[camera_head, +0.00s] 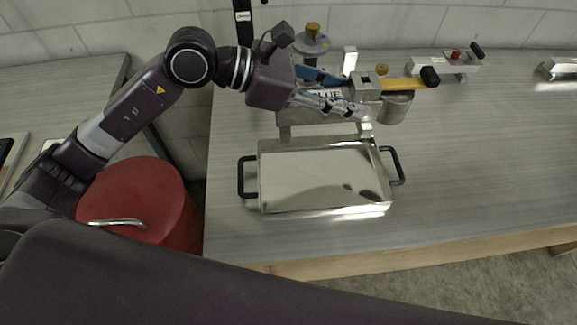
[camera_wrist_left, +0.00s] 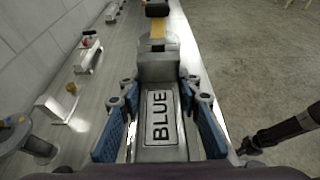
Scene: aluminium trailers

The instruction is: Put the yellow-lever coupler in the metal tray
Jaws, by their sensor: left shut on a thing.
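The yellow-lever coupler (camera_head: 367,88) has a grey metal body, a yellow lever ending in a black grip, and a plate marked BLUE. My left gripper (camera_head: 338,98) comes in from the left and is shut on the coupler's body. In the left wrist view, its blue finger pads lie on either side of the BLUE plate (camera_wrist_left: 160,118), with the lever pointing away. The shallow metal tray (camera_head: 325,211) with black side handles sits on the table in front of the coupler. The coupler appears beyond the tray's far rim. The exact gap beneath it is unclear.
A coupler with a red knob (camera_head: 445,66) and another metal part (camera_head: 560,69) stand at the back right. A brass-knobbed disc (camera_head: 312,43) stands behind my gripper. A red drum (camera_head: 140,200) stands left of the table. Table right of the tray is clear.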

